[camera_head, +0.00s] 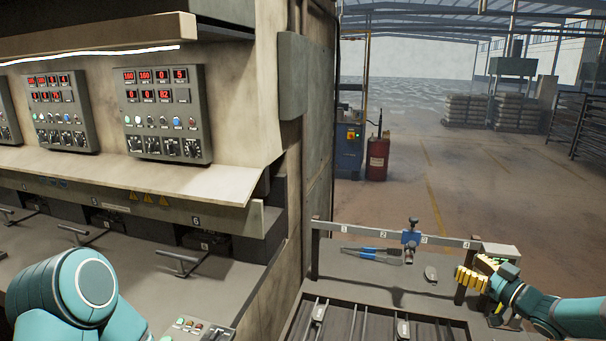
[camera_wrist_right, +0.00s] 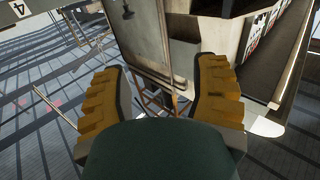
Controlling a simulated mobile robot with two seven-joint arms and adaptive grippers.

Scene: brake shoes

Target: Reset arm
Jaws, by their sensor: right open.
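My right arm comes in from the right edge of the head view. Its yellow-fingered gripper (camera_head: 472,278) is at the right end of the numbered rail, close to the "4" label. In the right wrist view the two yellow fingers (camera_wrist_right: 158,100) stand wide apart with nothing between them, so it is open and empty. A teal rounded part of my left arm shows at the lower left of the head view; its gripper is out of the picture.
The numbered rail (camera_head: 350,230) carries a blue clamp-like tool (camera_head: 411,238). Blue-handled pliers (camera_head: 370,251) and a small grey part (camera_head: 431,274) lie on the grey bench. Slotted racks (camera_head: 350,322) are in front. A machine with control panels (camera_head: 165,112) stands left. Open floor lies beyond.

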